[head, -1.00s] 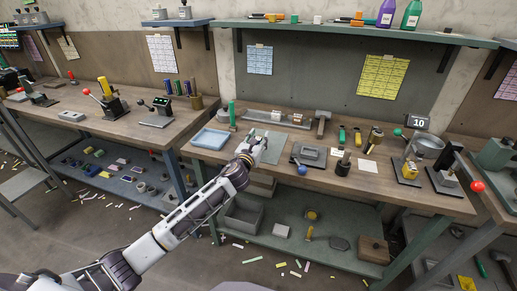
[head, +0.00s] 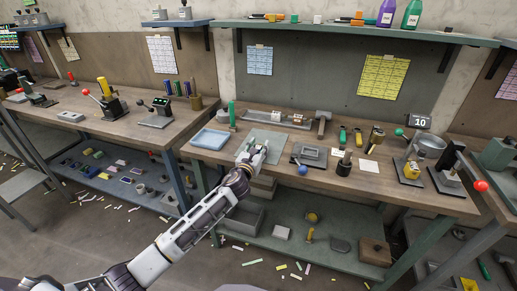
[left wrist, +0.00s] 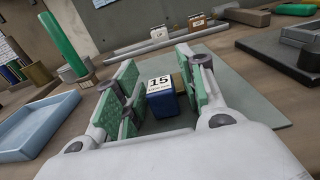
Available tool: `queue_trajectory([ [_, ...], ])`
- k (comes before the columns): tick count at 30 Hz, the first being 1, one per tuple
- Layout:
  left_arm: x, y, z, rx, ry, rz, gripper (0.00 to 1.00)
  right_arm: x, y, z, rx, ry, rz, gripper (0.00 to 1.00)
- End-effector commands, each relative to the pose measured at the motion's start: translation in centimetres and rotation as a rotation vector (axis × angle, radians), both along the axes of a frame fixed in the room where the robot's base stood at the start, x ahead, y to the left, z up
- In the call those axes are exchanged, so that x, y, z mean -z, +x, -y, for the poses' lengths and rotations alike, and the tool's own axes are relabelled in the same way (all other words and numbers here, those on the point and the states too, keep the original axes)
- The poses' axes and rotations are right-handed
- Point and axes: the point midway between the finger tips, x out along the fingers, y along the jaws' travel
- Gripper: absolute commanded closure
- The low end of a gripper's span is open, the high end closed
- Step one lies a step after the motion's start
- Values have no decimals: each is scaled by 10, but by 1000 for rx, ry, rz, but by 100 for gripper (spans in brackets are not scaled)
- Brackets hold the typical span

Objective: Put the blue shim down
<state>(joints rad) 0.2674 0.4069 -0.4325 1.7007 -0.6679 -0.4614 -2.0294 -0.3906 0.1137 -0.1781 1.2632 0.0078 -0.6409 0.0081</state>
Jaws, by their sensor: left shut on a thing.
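My left gripper (head: 254,152) is over the grey-green mat (head: 272,136) on the middle bench. In the left wrist view the green-padded jaws (left wrist: 160,88) are closed around the blue shim (left wrist: 166,106), a small blue block with a white top marked 15. A tan piece (left wrist: 179,84) shows just behind the shim. The mat (left wrist: 240,88) spreads out below and beyond the jaws. Whether the shim's underside touches the mat is hidden. My right gripper is not in view.
A light blue tray (head: 210,139) lies left of the mat, with a green cylinder (head: 232,114) behind it. A grey fixture with a dark base (head: 310,155) stands to the right. A long metal rail (head: 275,121) with small blocks lies behind. The mat has bare room.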

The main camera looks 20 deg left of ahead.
Motion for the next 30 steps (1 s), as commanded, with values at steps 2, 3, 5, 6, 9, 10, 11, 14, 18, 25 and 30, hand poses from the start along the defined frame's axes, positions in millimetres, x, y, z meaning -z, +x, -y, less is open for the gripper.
queue_trajectory([
  [2,0,0,0,0,0,0,87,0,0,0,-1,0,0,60],
  [3,0,0,0,0,0,0,87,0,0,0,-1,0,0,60],
  [5,0,0,0,0,0,0,87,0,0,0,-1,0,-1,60],
  [6,0,0,0,0,0,0,87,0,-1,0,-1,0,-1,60],
  [9,2,0,0,0,1,0,87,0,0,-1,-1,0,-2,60],
  [10,2,0,0,0,1,0,87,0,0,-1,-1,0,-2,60],
  [11,2,0,0,0,1,0,87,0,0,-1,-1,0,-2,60],
  [14,2,0,0,0,1,0,50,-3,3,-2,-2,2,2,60],
  [18,2,0,0,0,1,0,38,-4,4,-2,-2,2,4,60],
  [25,2,0,0,0,0,0,38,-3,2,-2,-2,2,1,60],
  [30,1,0,0,-1,0,0,38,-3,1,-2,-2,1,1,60],
])
